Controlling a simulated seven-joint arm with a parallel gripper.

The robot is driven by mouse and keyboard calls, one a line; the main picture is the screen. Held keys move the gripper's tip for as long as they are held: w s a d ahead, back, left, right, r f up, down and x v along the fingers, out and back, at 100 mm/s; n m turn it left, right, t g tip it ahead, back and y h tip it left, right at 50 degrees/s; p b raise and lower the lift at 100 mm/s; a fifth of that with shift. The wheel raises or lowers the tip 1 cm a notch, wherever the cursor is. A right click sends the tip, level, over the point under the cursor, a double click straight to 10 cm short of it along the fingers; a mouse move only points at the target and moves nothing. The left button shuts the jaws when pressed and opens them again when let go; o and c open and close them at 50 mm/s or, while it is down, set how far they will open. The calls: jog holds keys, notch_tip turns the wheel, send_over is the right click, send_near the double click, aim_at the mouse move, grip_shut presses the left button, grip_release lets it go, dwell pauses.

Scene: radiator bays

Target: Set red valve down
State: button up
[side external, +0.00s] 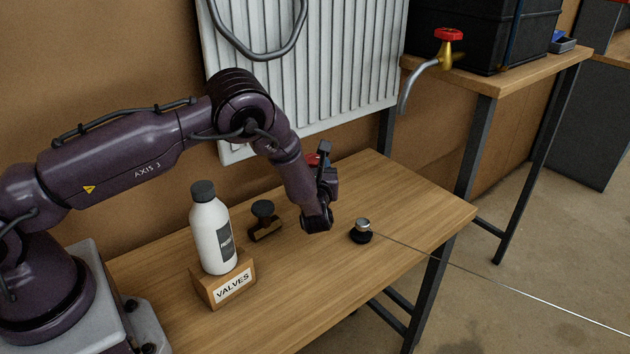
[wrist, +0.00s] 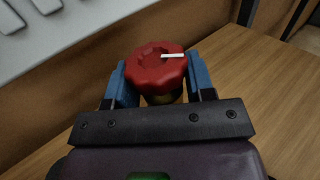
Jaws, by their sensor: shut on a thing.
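The red valve (wrist: 156,66) is a round, scalloped knob with a white mark on top and a brass-coloured part under it. In the wrist view it sits between the two blue fingers of my gripper (wrist: 158,80), which is shut on it. In the side external view only a small red part of the valve (side external: 312,158) shows behind my gripper (side external: 324,168), near the radiator's lower edge. My gripper hides the rest. I cannot tell whether the valve touches the wooden table (side external: 400,190).
A white bottle (side external: 212,235) stands at a wooden block labelled VALVES (side external: 232,288). A dark knobbed tool (side external: 264,222) and a black-and-silver knob (side external: 362,232) stand on the table. A white radiator (side external: 340,80) hangs behind. A red-handled tap (side external: 447,40) is at right. The table's right part is clear.

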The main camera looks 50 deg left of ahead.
jog(key=shift+w+f, duration=0.2)
jog(key=shift+w, duration=0.05)
jog(key=shift+w+f, duration=0.15)
jog(key=shift+f, duration=1.5)
jog(key=shift+f, duration=0.15)
jog(key=o, duration=1.2)
jog(key=shift+o, duration=0.2)
